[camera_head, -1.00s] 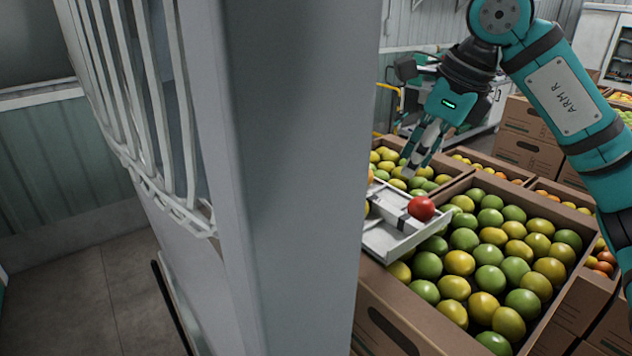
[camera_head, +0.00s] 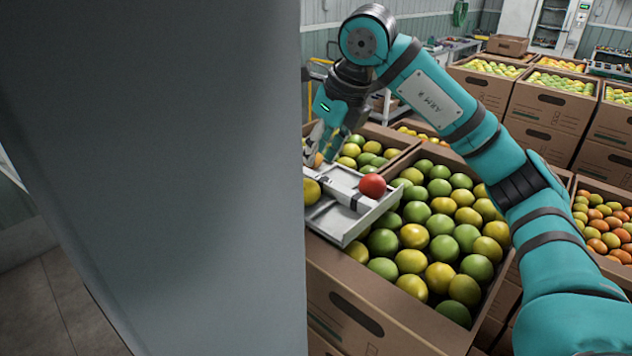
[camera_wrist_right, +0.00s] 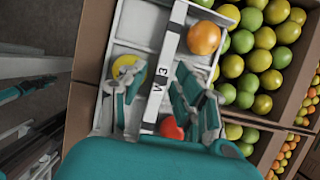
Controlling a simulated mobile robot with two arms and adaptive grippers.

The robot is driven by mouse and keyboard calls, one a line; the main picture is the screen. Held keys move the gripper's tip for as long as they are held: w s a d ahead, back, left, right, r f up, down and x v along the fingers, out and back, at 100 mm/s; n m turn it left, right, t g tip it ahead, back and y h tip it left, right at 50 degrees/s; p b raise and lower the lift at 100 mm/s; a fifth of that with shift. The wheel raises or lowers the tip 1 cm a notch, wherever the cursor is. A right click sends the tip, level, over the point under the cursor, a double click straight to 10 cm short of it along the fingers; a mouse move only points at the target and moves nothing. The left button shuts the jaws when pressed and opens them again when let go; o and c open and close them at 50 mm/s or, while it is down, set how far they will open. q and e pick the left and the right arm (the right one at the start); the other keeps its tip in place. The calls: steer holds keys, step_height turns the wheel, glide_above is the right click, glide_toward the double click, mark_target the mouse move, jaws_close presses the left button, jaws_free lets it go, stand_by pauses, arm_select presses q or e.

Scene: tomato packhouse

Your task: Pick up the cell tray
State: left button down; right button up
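The cell tray (camera_head: 343,236) is a shallow pale grey tray with divided cells, resting on the fruit at the left of an open cardboard box. A raised bar marked V3 (camera_wrist_right: 164,72) runs along its middle. A red tomato (camera_head: 372,186) and a yellow one (camera_head: 311,191) sit in it; an orange one (camera_wrist_right: 203,38) shows in the right wrist view. My right gripper (camera_head: 321,147) is over the tray's far part, pointing down. In the right wrist view its fingers (camera_wrist_right: 157,95) are spread on either side of the bar, with no clear contact. My left gripper is not seen.
A wide grey post (camera_head: 170,180) fills the left of the head view and hides the tray's left edge. The box (camera_head: 375,310) holds green and yellow tomatoes. More full boxes (camera_head: 550,108) stand behind and to the right.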

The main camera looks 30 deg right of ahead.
mark_target(314, 176)
steer(key=shift+d+x, duration=0.1)
steer(key=shift+x, duration=1.35)
steer(key=shift+d+x, duration=0.15)
steer(key=shift+x, duration=1.35)
steer(key=shift+s, duration=0.15)
steer(key=shift+f+b, duration=0.3)
steer(key=shift+b, duration=0.05)
steer(key=shift+c, duration=0.4)
jaws_close()
steer(key=shift+r, duration=0.1)
